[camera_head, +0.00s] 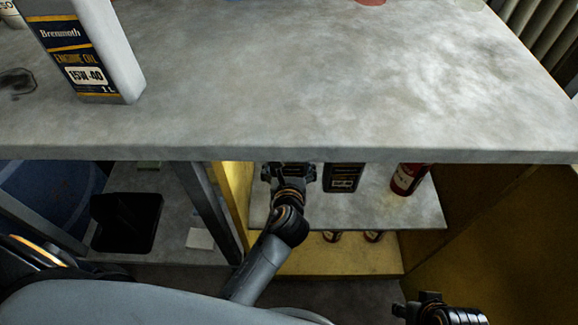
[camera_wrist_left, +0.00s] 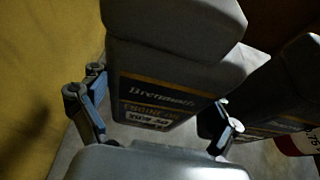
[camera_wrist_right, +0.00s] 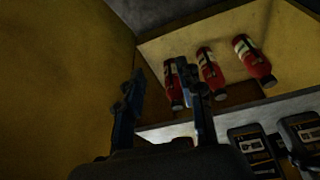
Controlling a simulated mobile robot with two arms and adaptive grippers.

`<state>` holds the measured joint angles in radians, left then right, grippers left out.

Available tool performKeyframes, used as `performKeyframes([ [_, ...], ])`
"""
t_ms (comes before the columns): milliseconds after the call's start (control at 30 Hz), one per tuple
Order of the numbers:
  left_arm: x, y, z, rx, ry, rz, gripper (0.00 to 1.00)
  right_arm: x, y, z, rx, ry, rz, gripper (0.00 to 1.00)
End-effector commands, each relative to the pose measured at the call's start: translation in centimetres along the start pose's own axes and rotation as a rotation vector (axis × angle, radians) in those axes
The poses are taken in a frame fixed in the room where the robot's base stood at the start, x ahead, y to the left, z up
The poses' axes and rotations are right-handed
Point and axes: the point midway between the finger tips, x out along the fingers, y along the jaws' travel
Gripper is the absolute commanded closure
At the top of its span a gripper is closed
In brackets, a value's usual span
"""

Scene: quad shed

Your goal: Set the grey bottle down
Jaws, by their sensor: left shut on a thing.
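My left gripper (camera_head: 290,176) reaches under the bench top into the yellow cabinet. In the left wrist view it (camera_wrist_left: 155,112) is shut on a grey bottle (camera_wrist_left: 170,50) with a dark engine oil label, one finger on each side. The bottle looks upright; its base is hidden, so I cannot tell whether it touches the grey shelf (camera_head: 405,212). A second, similar grey bottle (camera_head: 342,178) stands on the shelf just to its right, also in the left wrist view (camera_wrist_left: 285,85). My right gripper (camera_head: 432,305) is low at the front right; its wrist view shows it (camera_wrist_right: 163,73) open and empty.
A red bottle (camera_head: 408,180) stands farther right on the shelf. Several red bottles (camera_wrist_right: 210,72) show in the right wrist view. Another engine oil bottle (camera_head: 115,45) stands on the bench top (camera_head: 330,80). A black bin (camera_head: 127,222) is at left. Shelf right of the red bottle is clear.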

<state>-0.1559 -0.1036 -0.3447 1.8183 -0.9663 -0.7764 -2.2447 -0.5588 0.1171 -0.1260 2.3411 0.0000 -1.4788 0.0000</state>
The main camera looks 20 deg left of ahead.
Motion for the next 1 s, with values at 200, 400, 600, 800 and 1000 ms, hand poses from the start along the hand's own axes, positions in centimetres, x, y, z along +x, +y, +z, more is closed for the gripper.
performKeyframes([
  [200, 0.0, -0.1, 0.4, -0.002, -0.008, -0.002, 0.74, -0.1, 0.0, 0.0, 0.000, 0.000, 0.000, 0.63],
  [400, 0.1, 0.0, -0.2, 0.001, 0.000, 0.000, 0.05, 0.0, 0.0, 0.0, 0.000, 0.000, 0.000, 0.63],
  [600, 0.1, 0.0, -0.2, 0.000, 0.000, 0.000, 0.00, 0.0, 0.0, 0.0, 0.000, 0.000, 0.001, 0.63],
  [800, 0.1, 0.0, -0.1, 0.000, 0.000, 0.000, 0.00, 0.0, 0.0, 0.0, 0.000, 0.000, 0.001, 0.63],
  [1000, -1.8, 0.0, 0.1, 0.000, 0.003, -0.001, 0.00, 1.5, -0.1, 0.2, -0.001, -0.012, -0.003, 0.63],
])
